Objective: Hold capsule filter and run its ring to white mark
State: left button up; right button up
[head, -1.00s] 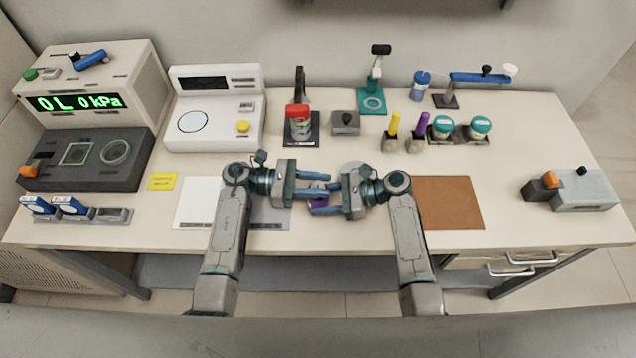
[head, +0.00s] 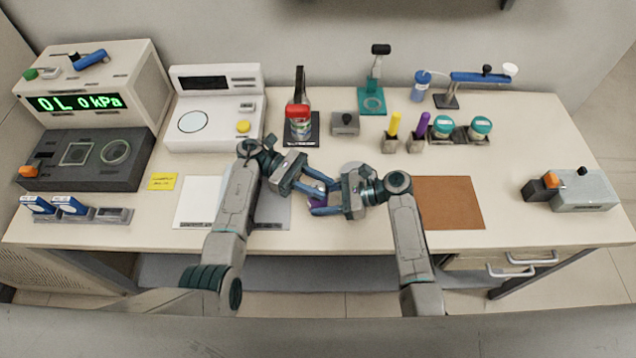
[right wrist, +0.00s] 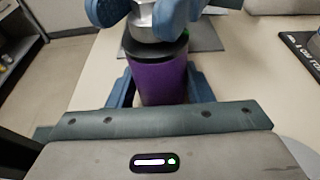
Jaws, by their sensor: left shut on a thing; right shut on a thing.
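The capsule filter shows in the right wrist view as a purple cylinder (right wrist: 163,82) with a black upper rim and a pale metal part (right wrist: 148,22) above it. My right gripper (right wrist: 160,95) is shut around the purple body. My left gripper's blue fingers (right wrist: 160,10) are shut on the pale upper part, which I take to be the ring. In the head view, the left gripper (head: 318,190) and right gripper (head: 325,200) meet over the middle of the table, and only a little purple (head: 318,201) shows between them. The white mark is not visible.
Behind the grippers stand a red-capped jar (head: 299,122) on a dark stand and a small grey box (head: 345,123). A brown mat (head: 452,203) lies to the right and a white sheet (head: 198,203) to the left. The table front between mat and grey unit (head: 585,190) is clear.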

aim_at(318, 184)
pick_arm(q)
jog(key=shift+r, duration=0.1)
jog(key=o, duration=0.8)
jog(key=shift+c, duration=0.2)
notch_tip(318, 184, up, 10)
